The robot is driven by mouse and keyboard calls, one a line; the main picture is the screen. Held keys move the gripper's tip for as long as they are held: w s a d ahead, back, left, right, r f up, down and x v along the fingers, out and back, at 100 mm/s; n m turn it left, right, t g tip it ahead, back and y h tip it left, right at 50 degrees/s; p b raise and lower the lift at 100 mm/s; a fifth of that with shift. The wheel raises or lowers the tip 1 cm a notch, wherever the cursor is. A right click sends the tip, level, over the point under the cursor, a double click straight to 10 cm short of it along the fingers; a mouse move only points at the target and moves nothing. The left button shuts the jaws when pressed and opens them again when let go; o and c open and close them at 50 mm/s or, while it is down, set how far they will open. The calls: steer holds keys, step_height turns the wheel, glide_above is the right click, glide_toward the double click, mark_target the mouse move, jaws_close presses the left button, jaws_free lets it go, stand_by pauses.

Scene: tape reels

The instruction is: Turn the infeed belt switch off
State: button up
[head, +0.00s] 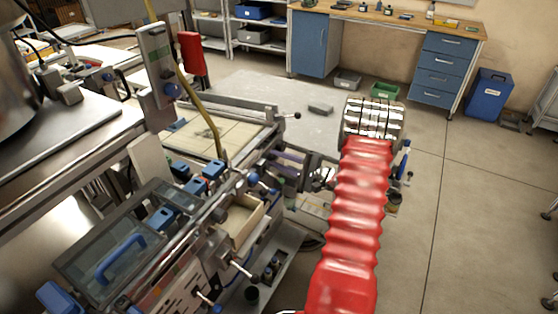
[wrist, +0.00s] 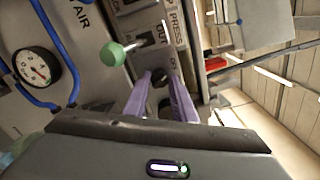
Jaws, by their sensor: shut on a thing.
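In the wrist view my gripper (wrist: 160,82) reaches a grey machine panel with its two purple fingers. The fingers are shut on a small dark knob-like part (wrist: 158,77), mostly hidden between the tips. Whether this part is the infeed belt switch cannot be read. Just left of the fingers a lever with a green knob (wrist: 112,54) sticks out of the panel. Lettering near it includes "OUT", "PRESS" and "AIR". In the head view my gripper (head: 287,170) is small beside the machine, and its fingertips and what they hold are not clear.
A pressure gauge (wrist: 32,67) and blue hoses lie left on the panel. The head view shows the machine (head: 200,240) with a clear-lidded box (head: 125,245) and levers. Open floor (head: 465,220) lies right, with a bench (head: 390,18) and a blue bin (head: 487,95) behind.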

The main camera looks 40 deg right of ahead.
steer(key=shift+a+f+n, duration=0.15)
steer(key=shift+n, duration=0.35)
steer(key=o, duration=1.1)
steer(key=shift+c, duration=0.2)
steer(key=shift+s, duration=0.1)
steer(key=v, duration=1.3)
steer(key=shift+s, duration=0.3)
